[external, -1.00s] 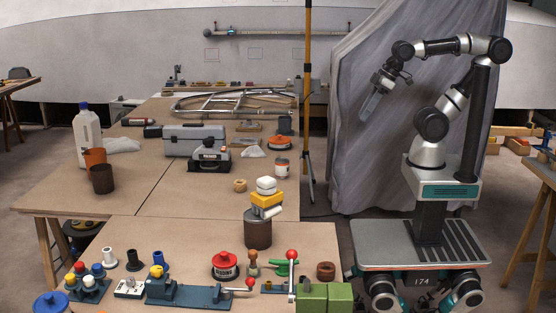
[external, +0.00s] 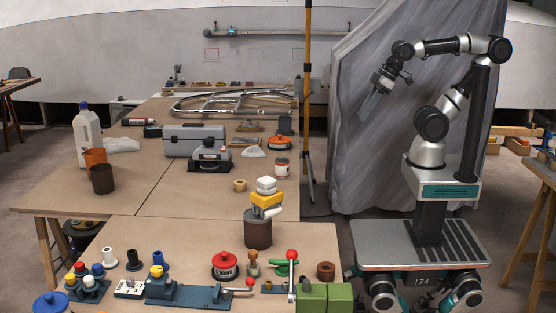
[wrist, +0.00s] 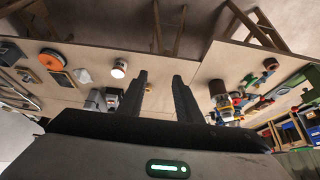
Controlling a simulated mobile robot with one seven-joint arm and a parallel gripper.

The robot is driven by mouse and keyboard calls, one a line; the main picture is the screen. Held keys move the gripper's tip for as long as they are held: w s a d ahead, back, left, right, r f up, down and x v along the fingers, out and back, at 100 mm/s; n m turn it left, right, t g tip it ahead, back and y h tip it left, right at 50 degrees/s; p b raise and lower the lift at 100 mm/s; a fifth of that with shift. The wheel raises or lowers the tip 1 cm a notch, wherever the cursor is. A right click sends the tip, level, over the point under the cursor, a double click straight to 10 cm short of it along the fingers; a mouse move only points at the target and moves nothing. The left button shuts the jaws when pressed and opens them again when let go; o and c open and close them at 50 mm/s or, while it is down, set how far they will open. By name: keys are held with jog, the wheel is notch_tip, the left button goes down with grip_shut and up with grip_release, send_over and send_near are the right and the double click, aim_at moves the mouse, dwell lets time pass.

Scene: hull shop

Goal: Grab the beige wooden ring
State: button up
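The beige wooden ring (external: 240,185) lies flat on the brown tabletop, left of and behind the dark brown canister in the external view. My gripper (external: 369,106) hangs in the air in front of the grey curtain, high and well to the right of the ring. In the wrist view my gripper (wrist: 160,88) shows two dark fingers apart with nothing between them.
The brown canister (external: 258,235) holds a stack of yellow and white blocks. An orange-and-white can (external: 282,167) and a grey toolbox (external: 193,140) stand farther back. A darker brown ring (external: 326,271) is at the front right. A yellow pole (external: 307,100) rises beside the table.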

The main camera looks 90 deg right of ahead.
jog(key=shift+o, duration=0.4)
jog(key=o, duration=0.7)
